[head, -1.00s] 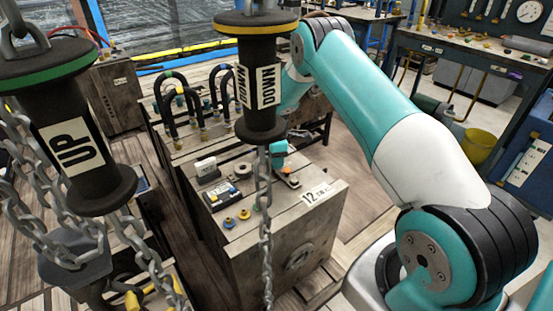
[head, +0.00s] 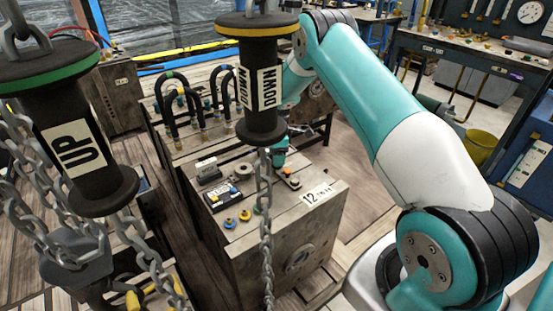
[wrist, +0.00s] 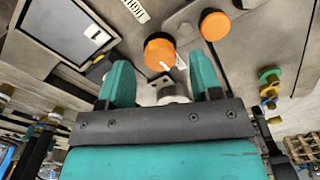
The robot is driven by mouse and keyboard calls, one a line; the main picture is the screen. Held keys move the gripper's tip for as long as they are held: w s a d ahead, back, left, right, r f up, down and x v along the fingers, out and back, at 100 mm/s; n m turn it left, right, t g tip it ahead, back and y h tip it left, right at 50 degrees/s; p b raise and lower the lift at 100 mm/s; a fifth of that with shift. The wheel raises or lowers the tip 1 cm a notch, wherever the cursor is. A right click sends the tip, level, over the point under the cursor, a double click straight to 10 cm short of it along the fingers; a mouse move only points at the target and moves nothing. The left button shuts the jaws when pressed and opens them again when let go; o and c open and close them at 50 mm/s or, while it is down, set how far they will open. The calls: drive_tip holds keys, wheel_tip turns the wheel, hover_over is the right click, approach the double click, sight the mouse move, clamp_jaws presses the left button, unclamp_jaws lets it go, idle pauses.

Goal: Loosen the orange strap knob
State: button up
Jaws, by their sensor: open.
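Two round orange knobs show in the wrist view. One (wrist: 160,52), with a white mark on its face, lies just beyond and between my fingertips. The other (wrist: 215,25) is further up and right, beside a dark strip that may be a strap; I cannot tell surely which is the strap knob. My gripper (wrist: 160,66) is open, its two teal fingers spread, with no contact visible. In the head view, small orange spots show on top of the grey mould block (head: 255,230), just beside my teal wrist end. The hanging DOWN handle partly hides my wrist there.
The black DOWN handle (head: 258,85) and its chain hang in front of the block; the UP handle (head: 80,125) hangs left. Black looped hoses (head: 178,95) rise behind. A small boxed device (head: 221,194) and coloured fittings (head: 229,222) sit on the block top.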

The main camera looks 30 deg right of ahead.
wheel_tip(320, 180, up, 16)
drive_tip(key=shift+f+p, duration=0.25)
drive_tip(key=shift+p, duration=0.2)
drive_tip(key=shift+a, duration=0.1)
